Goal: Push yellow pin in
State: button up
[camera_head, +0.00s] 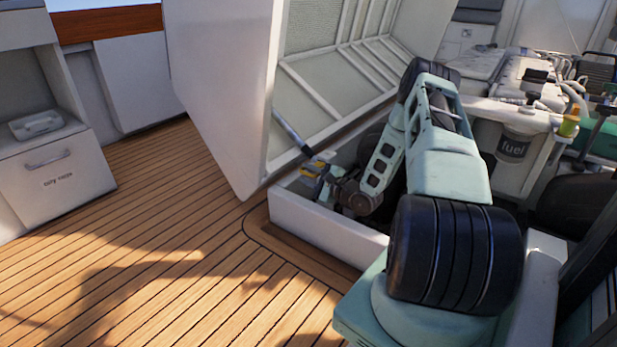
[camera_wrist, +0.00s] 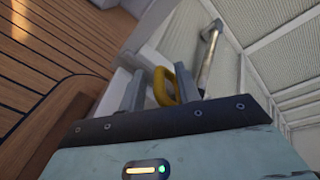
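The yellow pin (camera_wrist: 163,88) shows as a yellow loop in the wrist view, between the two grey fingers of my gripper (camera_wrist: 160,72). The fingers stand apart, with a gap on the loop's left side; the loop is close to the right finger. Whether they touch cannot be told. In the head view the yellow pin (camera_head: 314,167) is at the lower end of the hatch strut, by the hatch frame's corner. My gripper (camera_head: 322,184) is right beside it, small and partly blended with the dark wrist. The pin's shaft is hidden.
A grey strut (camera_head: 292,131) runs up to the raised white hatch (camera_head: 222,85); it also shows in the wrist view (camera_wrist: 208,58). The white hatch frame (camera_head: 318,224) borders the opening under my arm. Wooden deck (camera_head: 150,240) lies clear to the left.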

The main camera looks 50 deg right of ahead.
grip_shut()
jog(key=shift+w+d+f+p, duration=0.1)
jog(key=shift+d+p, duration=0.05)
jog(key=shift+d, duration=1.05)
jog(key=shift+d+f+p, duration=0.1)
jog(key=shift+d+p, duration=0.05)
jog(key=shift+d, duration=1.05)
grip_release()
jog(key=shift+f, duration=0.1)
jog(key=shift+d, duration=0.1)
jog(key=shift+r, duration=0.2)
jog(key=s+p, duration=0.8)
jog(key=s, duration=0.9)
jog(key=shift+s+d, duration=0.15)
jog(key=shift+d, duration=0.25)
